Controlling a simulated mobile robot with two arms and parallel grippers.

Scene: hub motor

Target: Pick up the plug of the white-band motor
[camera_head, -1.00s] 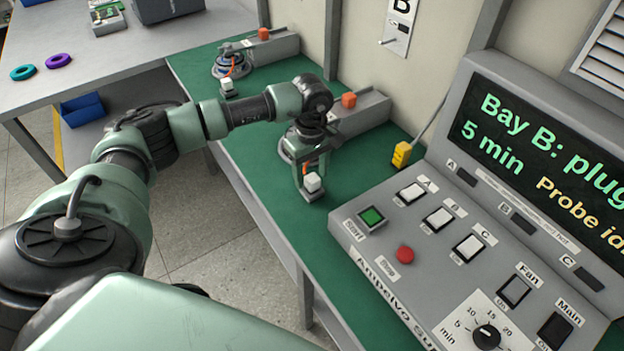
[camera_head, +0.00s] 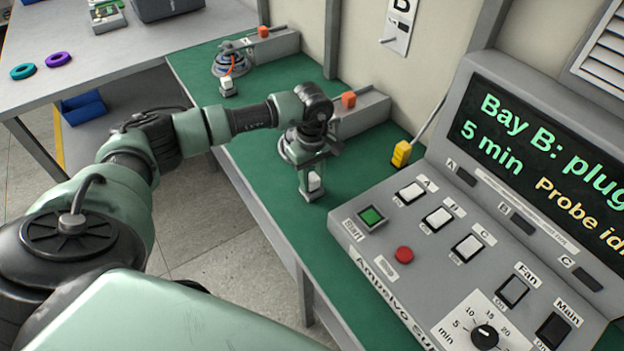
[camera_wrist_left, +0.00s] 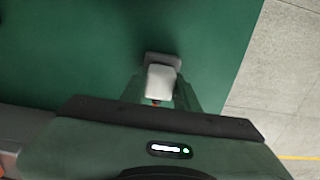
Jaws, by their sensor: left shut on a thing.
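My left gripper (camera_head: 312,184) points down over the green bench and is shut on a small white plug (camera_head: 314,181). In the left wrist view the white plug (camera_wrist_left: 160,82) sits between the fingers, with a grey piece at its far end and a bit of orange below it. A motor (camera_head: 294,151) stands just behind the gripper, mostly hidden by my wrist; its band colour cannot be made out. Another motor (camera_head: 230,65) with an orange lead and its own white plug (camera_head: 228,85) stands further back on the bench. My right gripper is not in view.
A grey control console (camera_head: 415,255) with a screen and switches fills the right. A yellow connector (camera_head: 401,153) stands beside it. Grey blocks with orange tops (camera_head: 349,99) line the wall. A grey table (camera_head: 90,65) with rings is at the back left.

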